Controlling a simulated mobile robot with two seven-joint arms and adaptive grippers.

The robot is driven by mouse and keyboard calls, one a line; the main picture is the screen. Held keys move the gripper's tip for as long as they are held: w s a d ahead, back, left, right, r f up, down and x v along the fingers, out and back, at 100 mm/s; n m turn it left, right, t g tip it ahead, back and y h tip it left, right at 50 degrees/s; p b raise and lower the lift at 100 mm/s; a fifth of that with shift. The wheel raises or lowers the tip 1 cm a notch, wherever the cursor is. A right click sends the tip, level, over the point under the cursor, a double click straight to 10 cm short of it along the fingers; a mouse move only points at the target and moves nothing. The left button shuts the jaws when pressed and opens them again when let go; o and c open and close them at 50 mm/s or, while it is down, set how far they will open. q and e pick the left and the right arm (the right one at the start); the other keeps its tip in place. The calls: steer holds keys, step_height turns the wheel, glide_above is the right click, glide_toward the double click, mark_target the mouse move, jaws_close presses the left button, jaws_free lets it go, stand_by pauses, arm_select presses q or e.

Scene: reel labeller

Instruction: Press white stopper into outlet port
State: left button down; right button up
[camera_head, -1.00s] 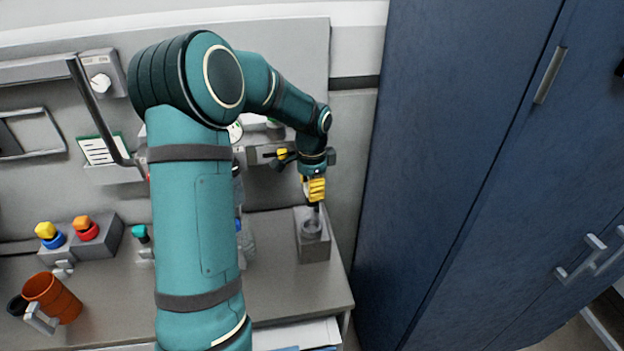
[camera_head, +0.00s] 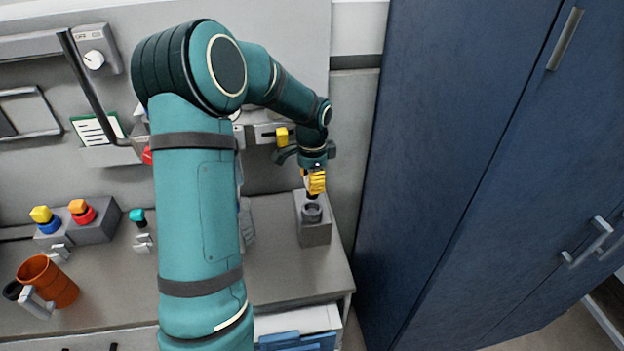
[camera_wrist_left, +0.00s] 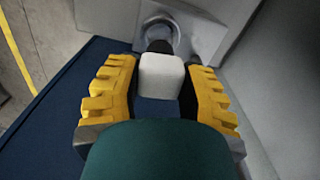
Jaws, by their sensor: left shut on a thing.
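The white stopper (camera_wrist_left: 161,76) shows in the left wrist view between my left gripper's yellow fingers, its dark tip facing the outlet port (camera_wrist_left: 165,32). My left gripper (camera_wrist_left: 162,68) is shut on the stopper. In the head view the port (camera_head: 312,211) is a round grey opening on top of a grey block on the bench. My left gripper (camera_head: 313,192) is just above and behind it, pointing down. The dark tip overlaps the near edge of the port ring in the wrist view; whether it touches or enters I cannot tell. My right gripper is not in view.
A tall blue cabinet (camera_head: 450,150) stands close on the right of the bench (camera_head: 285,275). Yellow and orange knobs, a teal-topped piece (camera_head: 138,216) and an orange mug (camera_head: 48,281) are at the left. A grey wall panel is behind my arm.

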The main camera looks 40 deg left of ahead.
mark_target(312, 198)
arm_select(q)
steer(key=shift+f, duration=0.1)
steer(key=shift+f+b, duration=2.15)
steer(key=shift+f, duration=1.05)
steer(key=shift+f, duration=0.4)
stand_by(0.5)
steer(key=shift+c, duration=2.4)
jaws_free()
step_height(312, 198, up, 12)
